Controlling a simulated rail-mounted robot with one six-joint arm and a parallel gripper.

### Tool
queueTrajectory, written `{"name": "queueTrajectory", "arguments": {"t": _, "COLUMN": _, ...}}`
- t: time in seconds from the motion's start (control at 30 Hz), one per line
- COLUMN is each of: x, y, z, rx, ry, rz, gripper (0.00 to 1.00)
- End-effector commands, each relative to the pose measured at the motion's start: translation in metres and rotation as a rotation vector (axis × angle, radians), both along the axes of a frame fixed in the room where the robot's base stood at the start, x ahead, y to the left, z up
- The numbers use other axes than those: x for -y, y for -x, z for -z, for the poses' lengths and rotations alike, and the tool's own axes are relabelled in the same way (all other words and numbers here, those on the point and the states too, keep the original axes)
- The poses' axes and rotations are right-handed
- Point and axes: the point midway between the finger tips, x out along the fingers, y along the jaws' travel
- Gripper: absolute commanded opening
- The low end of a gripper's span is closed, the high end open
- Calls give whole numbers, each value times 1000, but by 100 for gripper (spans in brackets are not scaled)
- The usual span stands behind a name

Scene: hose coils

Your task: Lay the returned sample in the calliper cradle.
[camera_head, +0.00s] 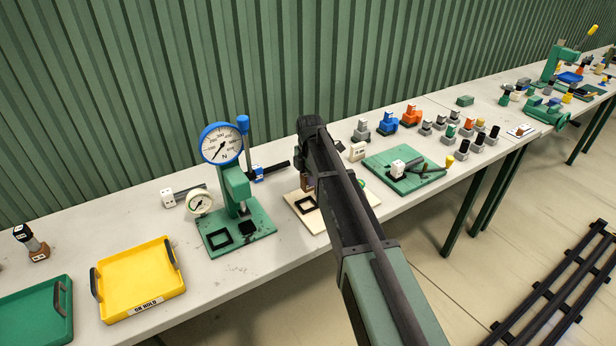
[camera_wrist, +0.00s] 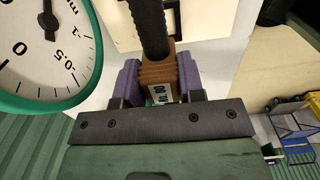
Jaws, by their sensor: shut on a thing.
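My gripper (camera_wrist: 159,84) shows in the wrist view with its purple jaws shut on a sample (camera_wrist: 156,69), a brown ribbed block with a black hose stub and a white label. In the head view my arm hides most of it; a sliver of brown and purple shows at the arm's left edge. The sample is over or beside a cream board (camera_head: 345,208) bearing a black square frame (camera_head: 305,204). A green-rimmed dial (camera_wrist: 45,50) is close at the left in the wrist view. I cannot tell which part is the calliper cradle, or whether the sample touches anything.
A green press (camera_head: 236,195) with a blue-rimmed gauge stands left of the cream board. A yellow tray (camera_head: 138,281) marked ON HOLD and a green tray (camera_head: 38,312) lie farther left.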

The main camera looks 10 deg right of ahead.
Motion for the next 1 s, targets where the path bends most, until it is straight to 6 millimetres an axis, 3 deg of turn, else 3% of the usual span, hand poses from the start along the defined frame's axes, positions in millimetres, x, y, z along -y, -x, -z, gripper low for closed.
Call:
{"name": "queueTrajectory", "arguments": {"t": 0.27, "x": 0, "y": 0, "z": 13, "rx": 0, "ry": 0, "rz": -1, "gripper": 1}}
{"name": "queueTrajectory", "arguments": {"t": 0.7, "x": 0, "y": 0, "z": 62, "rx": 0, "ry": 0, "rz": -1, "gripper": 1}}
{"name": "queueTrajectory", "arguments": {"t": 1.0, "x": 0, "y": 0, "z": 63, "rx": 0, "ry": 0, "rz": -1, "gripper": 1}}
